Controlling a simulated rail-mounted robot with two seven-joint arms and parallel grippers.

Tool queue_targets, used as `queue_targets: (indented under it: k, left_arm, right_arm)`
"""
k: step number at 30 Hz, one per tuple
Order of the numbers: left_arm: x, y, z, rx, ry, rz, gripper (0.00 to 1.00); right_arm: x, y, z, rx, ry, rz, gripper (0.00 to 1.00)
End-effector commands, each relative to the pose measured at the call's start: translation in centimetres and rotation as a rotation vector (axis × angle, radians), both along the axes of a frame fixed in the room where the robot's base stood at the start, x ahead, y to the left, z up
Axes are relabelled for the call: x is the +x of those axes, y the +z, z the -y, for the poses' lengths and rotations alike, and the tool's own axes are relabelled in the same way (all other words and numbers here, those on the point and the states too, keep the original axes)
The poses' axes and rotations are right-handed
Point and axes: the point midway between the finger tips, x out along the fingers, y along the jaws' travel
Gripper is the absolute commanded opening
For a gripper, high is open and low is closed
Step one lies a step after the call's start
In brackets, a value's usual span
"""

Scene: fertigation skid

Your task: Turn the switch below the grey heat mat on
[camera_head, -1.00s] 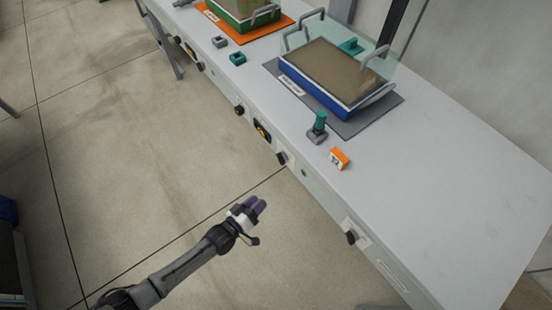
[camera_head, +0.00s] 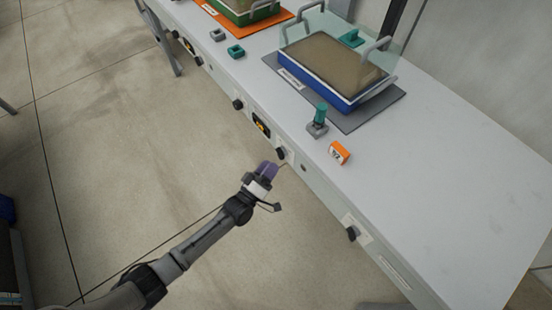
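The grey heat mat (camera_head: 391,101) lies on the bench under a blue tray of soil with a clear lid. On the bench's front face below it are a black knob (camera_head: 238,103), a black-and-yellow switch (camera_head: 261,125) and another black knob (camera_head: 282,153) on a light plate. The setting of the switch is too small to read. My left gripper (camera_head: 268,170), with purple fingertips, is just in front of and below the right-hand knob; whether it touches is unclear. Its finger gap is too small to tell. My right gripper is not in view.
On the bench (camera_head: 455,190) near the front edge stand a teal-topped grey piece (camera_head: 318,122) and an orange block (camera_head: 339,153). Another black knob (camera_head: 352,233) is farther right. An orange mat (camera_head: 282,17) with a green tray is at the back. The floor in front is clear.

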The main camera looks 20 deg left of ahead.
Motion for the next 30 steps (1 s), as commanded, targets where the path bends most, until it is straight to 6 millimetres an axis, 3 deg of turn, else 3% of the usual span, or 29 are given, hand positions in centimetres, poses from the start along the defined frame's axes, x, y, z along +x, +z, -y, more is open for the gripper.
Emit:
queue_targets:
  k: [9,23,30]
  left_arm:
    - [3.3,0.8,0.9,0.0,0.0,-0.001,0.38]
    - [3.9,1.1,1.1,0.0,0.0,-0.001,0.38]
    - [3.8,1.1,1.1,0.0,0.0,-0.001,0.15]
  right_arm:
    - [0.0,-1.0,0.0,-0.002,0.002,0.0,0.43]
    - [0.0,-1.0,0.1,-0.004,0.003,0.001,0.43]
    - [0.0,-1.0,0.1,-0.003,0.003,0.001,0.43]
